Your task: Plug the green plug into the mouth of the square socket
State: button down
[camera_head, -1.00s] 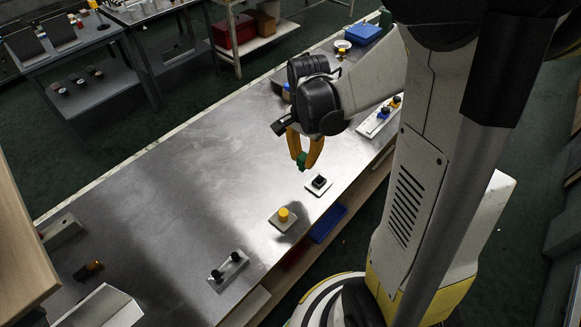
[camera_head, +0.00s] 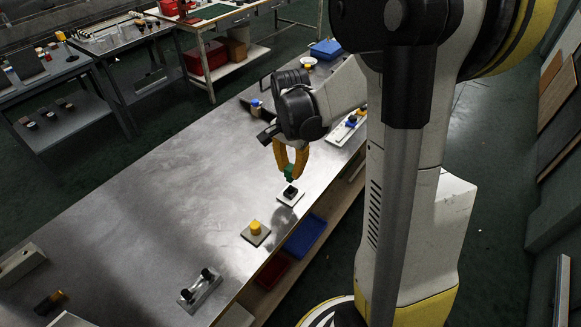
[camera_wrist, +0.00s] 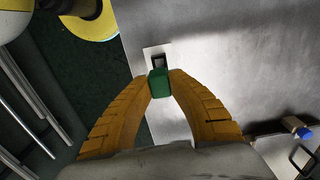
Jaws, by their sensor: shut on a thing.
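The green plug (camera_head: 289,172) is held between the orange fingers of my gripper (camera_head: 290,168), which is shut on it. The plug also shows in the wrist view (camera_wrist: 159,84), between both fingertips (camera_wrist: 159,88). The square socket (camera_head: 290,192) is a black block on a pale plate on the metal table, just below the plug in the head view. In the wrist view the dark socket mouth (camera_wrist: 158,61) shows just beyond the plug, which hides part of it. The plug appears above the socket and apart from it; the exact gap is hard to tell.
A yellow round piece on a plate (camera_head: 255,228) stands nearer the table's front edge. A grey block with two black knobs (camera_head: 201,289) lies at the lower left. A pale strip with blue and yellow parts (camera_head: 348,125) lies behind. The left of the metal table (camera_head: 150,190) is mostly clear.

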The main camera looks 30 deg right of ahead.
aim_at(291, 177)
jog(key=shift+f+b, duration=1.25)
jog(key=shift+f, duration=0.6)
jog(key=shift+f+b, duration=1.3)
jog(key=shift+f, duration=0.05)
jog(key=c, duration=1.3)
grip_release()
notch_tip(291, 177, up, 12)
